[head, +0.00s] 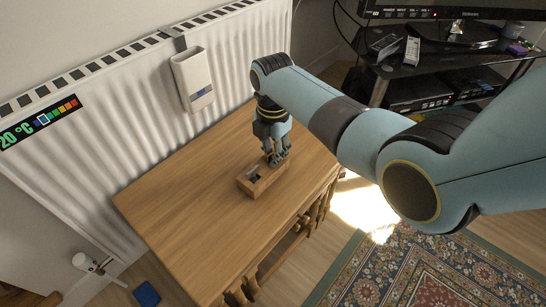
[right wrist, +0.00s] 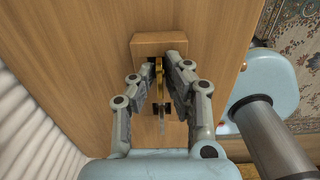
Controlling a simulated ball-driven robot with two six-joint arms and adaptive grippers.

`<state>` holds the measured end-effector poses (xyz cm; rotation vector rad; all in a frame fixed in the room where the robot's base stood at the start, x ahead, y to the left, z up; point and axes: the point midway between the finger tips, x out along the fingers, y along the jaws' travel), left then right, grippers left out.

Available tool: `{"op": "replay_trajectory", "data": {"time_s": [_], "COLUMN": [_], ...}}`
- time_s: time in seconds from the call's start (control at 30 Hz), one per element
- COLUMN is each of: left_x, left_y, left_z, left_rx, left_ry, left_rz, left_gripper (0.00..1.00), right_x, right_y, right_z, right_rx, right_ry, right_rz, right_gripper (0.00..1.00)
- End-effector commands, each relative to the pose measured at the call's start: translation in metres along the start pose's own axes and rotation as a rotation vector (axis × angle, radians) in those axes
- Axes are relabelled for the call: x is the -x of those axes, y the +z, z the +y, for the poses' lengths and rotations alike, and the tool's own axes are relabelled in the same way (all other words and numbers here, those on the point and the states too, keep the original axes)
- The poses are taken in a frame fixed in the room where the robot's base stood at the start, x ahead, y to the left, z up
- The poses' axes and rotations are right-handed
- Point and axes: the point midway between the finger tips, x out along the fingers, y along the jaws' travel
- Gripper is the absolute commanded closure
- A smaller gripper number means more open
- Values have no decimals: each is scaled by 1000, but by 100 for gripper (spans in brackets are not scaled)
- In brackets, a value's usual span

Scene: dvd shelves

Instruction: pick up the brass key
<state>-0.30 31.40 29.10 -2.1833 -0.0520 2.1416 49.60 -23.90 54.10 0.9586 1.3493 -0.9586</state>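The brass key (right wrist: 158,72) shows in the right wrist view as a narrow gold strip at a small wooden block (right wrist: 150,39). In the head view the block (head: 262,179) lies on the wooden table, and I cannot make out the key there. My right gripper (head: 277,158) points down at the far end of the block. In the right wrist view its fingertips (right wrist: 160,62) are on either side of the key, with a narrow gap between them. I cannot tell whether they touch the key. My left gripper is not in view.
The wooden table (head: 180,205) is bare around the block. A white radiator (head: 120,130) with a hanging white holder (head: 193,80) runs behind it. A black TV stand (head: 440,65) with remotes is at the upper right. A patterned rug (head: 430,270) covers the floor at the lower right.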

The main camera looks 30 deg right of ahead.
Motion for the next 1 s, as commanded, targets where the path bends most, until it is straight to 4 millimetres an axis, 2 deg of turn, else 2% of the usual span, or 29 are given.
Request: {"op": "replay_trajectory", "data": {"time_s": [0.07,0.57,0.67,0.87,1.0], "left_x": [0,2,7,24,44], "left_y": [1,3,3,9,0], "left_z": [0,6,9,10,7], "left_rx": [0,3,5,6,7], "left_ry": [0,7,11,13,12], "left_rz": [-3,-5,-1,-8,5], "left_gripper": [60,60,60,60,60], "right_x": [0,5,14,50,68], "right_y": [0,0,0,0,-10], "right_z": [0,0,0,1,-34], "right_rx": [0,0,0,0,0], "right_ry": [0,1,1,4,2], "right_rz": [0,0,-1,-2,-1], "right_gripper": [100,100,100,100,100]}}
